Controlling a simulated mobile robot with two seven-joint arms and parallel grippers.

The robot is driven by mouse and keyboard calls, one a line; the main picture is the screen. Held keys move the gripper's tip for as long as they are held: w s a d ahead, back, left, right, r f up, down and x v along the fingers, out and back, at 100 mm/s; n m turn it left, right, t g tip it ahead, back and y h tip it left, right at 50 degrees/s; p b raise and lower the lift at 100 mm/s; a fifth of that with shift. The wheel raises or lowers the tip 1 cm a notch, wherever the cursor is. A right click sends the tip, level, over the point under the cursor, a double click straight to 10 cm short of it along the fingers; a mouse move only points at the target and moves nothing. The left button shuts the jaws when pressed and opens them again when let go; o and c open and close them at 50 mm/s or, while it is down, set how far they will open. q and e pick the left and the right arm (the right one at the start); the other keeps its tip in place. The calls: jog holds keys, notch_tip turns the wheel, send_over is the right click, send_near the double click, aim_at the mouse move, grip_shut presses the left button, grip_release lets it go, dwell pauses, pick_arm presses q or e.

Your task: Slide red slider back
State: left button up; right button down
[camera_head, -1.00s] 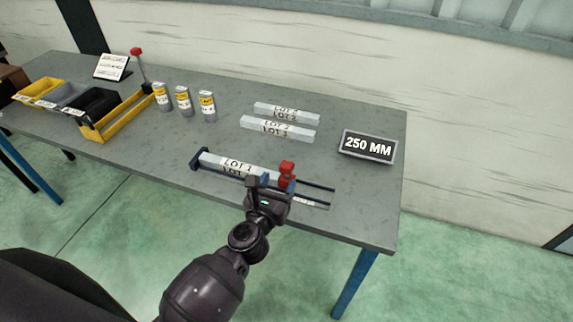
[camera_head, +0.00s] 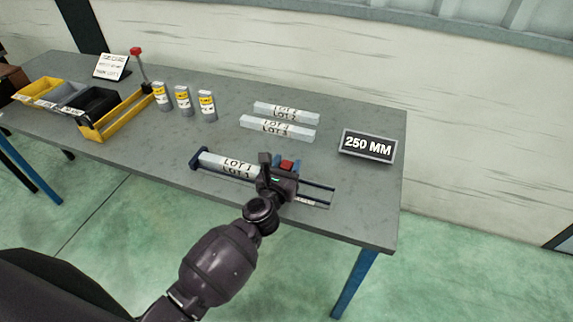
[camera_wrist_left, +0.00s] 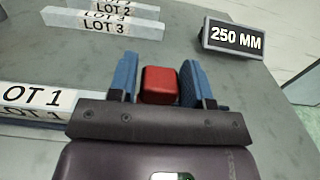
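The red slider (camera_head: 287,165) is on the rail fixture (camera_head: 320,187), just right of the LOT 1 bar (camera_head: 230,166). Its red knob also shows in the left wrist view (camera_wrist_left: 160,85). My left gripper (camera_head: 286,163) is at the slider, with one blue finger on each side of the knob. In the left wrist view the fingers (camera_wrist_left: 160,80) look open, with narrow gaps to the knob. My gripper hides the slider's lower part and the bar's right end. My right gripper is not in view.
Bars marked LOT 2 (camera_head: 286,112) and LOT 3 (camera_head: 278,129) lie behind the fixture. A 250 MM sign (camera_head: 368,146) stands at the right. Several canisters and bins (camera_head: 92,103) are at the left. The bench's front right is clear.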

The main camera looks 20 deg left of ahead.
pick_arm(q)
jog(key=c, duration=0.7)
grip_shut()
jog(key=d+b, duration=0.1)
jog(key=d, duration=0.7)
jog(key=shift+s+d+f, duration=0.1)
jog(key=shift+s+d, duration=0.05)
jog(key=shift+d, duration=0.55)
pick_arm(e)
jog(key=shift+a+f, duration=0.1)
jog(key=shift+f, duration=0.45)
